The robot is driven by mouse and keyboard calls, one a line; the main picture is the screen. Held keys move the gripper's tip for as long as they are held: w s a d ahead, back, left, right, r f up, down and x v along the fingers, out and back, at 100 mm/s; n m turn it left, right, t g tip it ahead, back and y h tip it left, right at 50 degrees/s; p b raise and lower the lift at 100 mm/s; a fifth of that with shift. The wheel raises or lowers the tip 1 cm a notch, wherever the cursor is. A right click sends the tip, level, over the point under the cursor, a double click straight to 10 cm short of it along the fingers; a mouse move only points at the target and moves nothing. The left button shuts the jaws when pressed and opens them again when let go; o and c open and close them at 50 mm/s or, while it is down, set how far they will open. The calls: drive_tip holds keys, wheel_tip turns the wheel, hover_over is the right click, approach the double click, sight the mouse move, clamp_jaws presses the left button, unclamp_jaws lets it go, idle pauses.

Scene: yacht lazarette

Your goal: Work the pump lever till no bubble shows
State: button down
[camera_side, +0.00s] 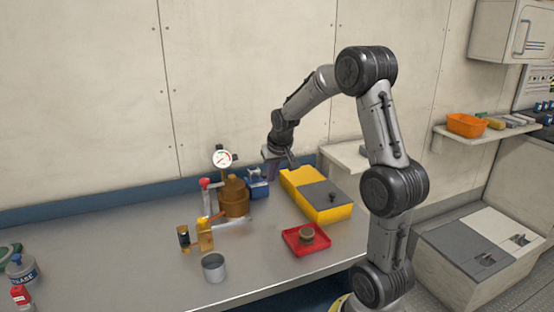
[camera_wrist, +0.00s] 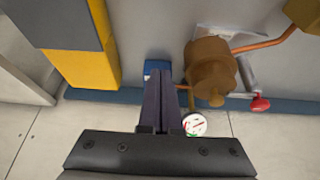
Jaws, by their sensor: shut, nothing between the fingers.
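A brown pump or filter body (camera_side: 234,198) stands on the bench on a pale bracket; it also shows in the wrist view (camera_wrist: 209,68). A lever with a red knob (camera_side: 204,183) rises at its left; the knob (camera_wrist: 260,104) is right of the body in the wrist view. A white dial gauge (camera_side: 222,159) sits above. An amber part (camera_side: 205,236) stands in front, joined by a copper pipe. No bubble can be made out at this size. My gripper (camera_side: 292,163) is shut and empty, above and right of the pump, apart from the lever; its fingers show in the wrist view (camera_wrist: 168,84).
A yellow case with grey panels (camera_side: 316,194) lies right of the pump, with a blue object (camera_side: 258,186) between. A metal cup (camera_side: 214,268) and small dark-and-gold can (camera_side: 184,238) stand in front. The bench's left middle is clear.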

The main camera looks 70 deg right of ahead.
drive_tip(key=v, duration=0.9)
drive_tip(key=shift+s+a+f, duration=0.2)
drive_tip(key=shift+s+a, duration=0.2)
drive_tip(key=shift+s, duration=0.05)
drive_tip(key=a+r+n+t+y, duration=0.1)
drive_tip(key=a+r+n, duration=0.15)
drive_tip(key=a, duration=0.55)
drive_tip(key=a+r+n+t, duration=0.2)
drive_tip(key=a+r, duration=0.2)
drive_tip(key=a, duration=0.4)
drive_tip(key=s+a+f+n+y, duration=0.1)
drive_tip(key=s+a+f+n, duration=0.1)
drive_tip(key=s, duration=0.5)
drive_tip(key=s+a+f+n+g+y, duration=0.1)
drive_tip(key=s+a+f+n, duration=0.1)
drive_tip(key=s+a+f, duration=0.2)
drive_tip(key=s+a, duration=0.3)
drive_tip(key=shift+a+f+y, duration=0.3)
drive_tip(key=shift+a, duration=0.05)
